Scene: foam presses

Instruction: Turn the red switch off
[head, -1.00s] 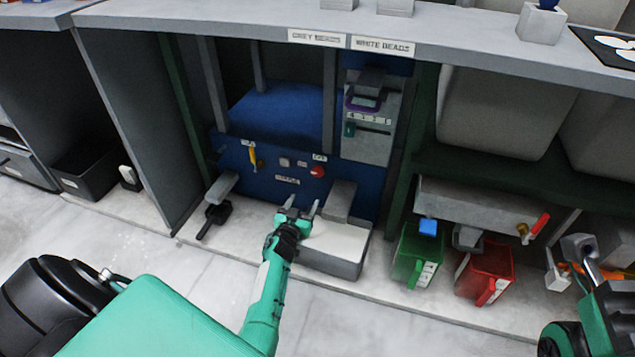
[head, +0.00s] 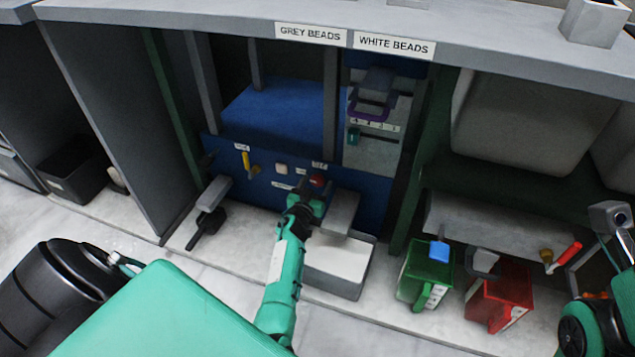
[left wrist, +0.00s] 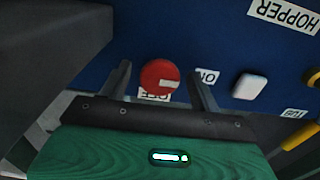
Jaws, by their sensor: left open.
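The red switch (head: 318,181) is a round red knob with a pale mark, on the blue press panel (head: 262,190) under the bead shelf. In the left wrist view the red switch (left wrist: 160,77) shows between the two dark fingers, with an "ON" label beside it and another label partly hidden below it. My left gripper (head: 309,188) is open, with its fingers on either side of the knob; I cannot tell whether they touch it. It also shows in the left wrist view (left wrist: 160,84). My right gripper cannot be made out; only part of my right arm shows at the right edge.
A white button (left wrist: 250,86) and a yellow lever (head: 246,161) are on the same panel. A grey block (head: 340,212) juts out right of the switch, above a white-topped box (head: 336,262).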

